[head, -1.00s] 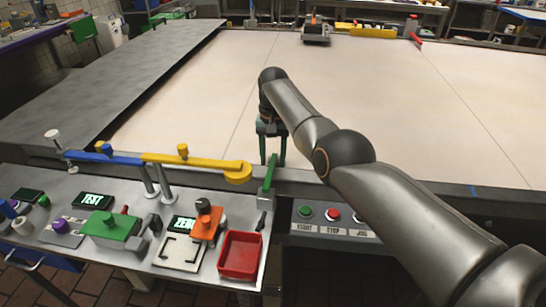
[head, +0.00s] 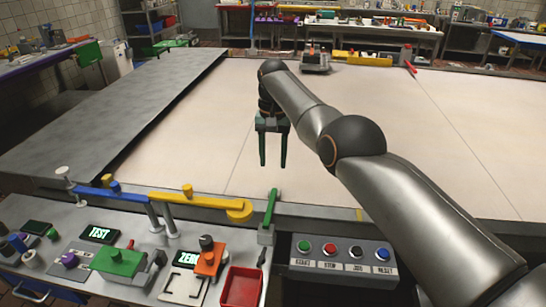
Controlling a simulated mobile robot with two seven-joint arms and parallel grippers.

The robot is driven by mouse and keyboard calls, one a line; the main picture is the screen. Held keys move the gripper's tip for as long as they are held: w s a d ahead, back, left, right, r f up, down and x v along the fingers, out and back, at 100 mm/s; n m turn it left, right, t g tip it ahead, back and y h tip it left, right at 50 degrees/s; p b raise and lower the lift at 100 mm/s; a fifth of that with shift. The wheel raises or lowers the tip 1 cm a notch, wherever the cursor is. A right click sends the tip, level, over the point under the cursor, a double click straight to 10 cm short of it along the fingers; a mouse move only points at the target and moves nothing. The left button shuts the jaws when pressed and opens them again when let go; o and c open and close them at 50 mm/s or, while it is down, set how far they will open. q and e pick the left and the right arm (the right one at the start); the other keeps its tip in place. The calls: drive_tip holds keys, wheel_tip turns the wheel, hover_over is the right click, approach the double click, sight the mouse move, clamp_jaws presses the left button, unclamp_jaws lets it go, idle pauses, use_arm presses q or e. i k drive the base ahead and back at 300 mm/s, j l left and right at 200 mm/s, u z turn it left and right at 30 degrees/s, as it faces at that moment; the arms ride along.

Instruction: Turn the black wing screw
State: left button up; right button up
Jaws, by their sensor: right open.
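My right gripper (head: 273,166) points down over the front of the cream sheet, with its two green fingers apart and nothing between them. A small dark piece (head: 262,257) stands on the metal bench right of the red tray; it may be the black wing screw, but its shape is too small to tell. A black knob (head: 206,242) sits on top of an orange block (head: 209,260), and I cannot tell whether it is the wing screw. Both are in front of and below my right gripper, well apart from it. My left gripper is not in view.
A yellow arm (head: 205,201) and a blue arm (head: 115,193) stand on posts above the bench. A green lever (head: 270,208) rises near the red tray (head: 241,287). A button panel (head: 343,262) is at right. The cream sheet (head: 400,110) is mostly clear.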

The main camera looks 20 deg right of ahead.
sight(261, 260)
drive_tip(key=k, duration=1)
